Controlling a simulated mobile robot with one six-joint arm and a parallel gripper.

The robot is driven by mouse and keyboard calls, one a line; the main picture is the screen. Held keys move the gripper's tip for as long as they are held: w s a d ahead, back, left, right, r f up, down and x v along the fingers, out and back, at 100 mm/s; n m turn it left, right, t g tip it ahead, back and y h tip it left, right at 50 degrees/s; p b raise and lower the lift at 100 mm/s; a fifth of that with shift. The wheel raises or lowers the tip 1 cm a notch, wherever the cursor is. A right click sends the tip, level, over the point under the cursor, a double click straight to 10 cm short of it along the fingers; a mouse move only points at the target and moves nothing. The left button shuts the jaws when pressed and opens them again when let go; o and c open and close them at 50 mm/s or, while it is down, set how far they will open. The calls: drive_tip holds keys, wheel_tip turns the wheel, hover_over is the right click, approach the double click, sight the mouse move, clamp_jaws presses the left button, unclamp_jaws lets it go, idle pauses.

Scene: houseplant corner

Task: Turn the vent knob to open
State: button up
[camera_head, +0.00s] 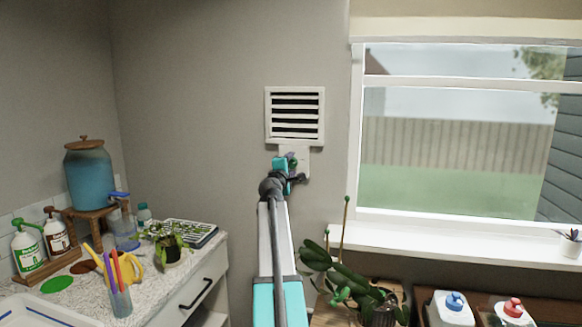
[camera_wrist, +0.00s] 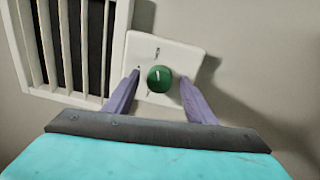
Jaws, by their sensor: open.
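The vent (camera_head: 295,116) is a white slatted grille on the grey wall, with dark gaps between its slats. It also shows at the left of the wrist view (camera_wrist: 70,45). The green round vent knob (camera_wrist: 159,78) sits on a white plate (camera_wrist: 183,55) beside the grille, with a pale line on its upper part and small dark marks on the plate around it. My gripper (camera_wrist: 160,88) is open, with one purple finger on each side of the knob. I cannot tell whether the fingers touch it. In the head view my arm hides most of the plate and knob.
A counter (camera_head: 203,256) at left holds a blue dispenser (camera_head: 90,178), bottles, a yellow watering can (camera_head: 128,270) and a potted plant (camera_head: 170,247). The wall around the vent is clear.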

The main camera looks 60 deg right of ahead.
drive_tip(key=shift+v, duration=1.15)
drive_tip(key=b+v, duration=0.1)
drive_tip(key=v, duration=1)
drive_tip(key=shift+a+b, duration=0.2)
drive_tip(key=shift+b, duration=0.1)
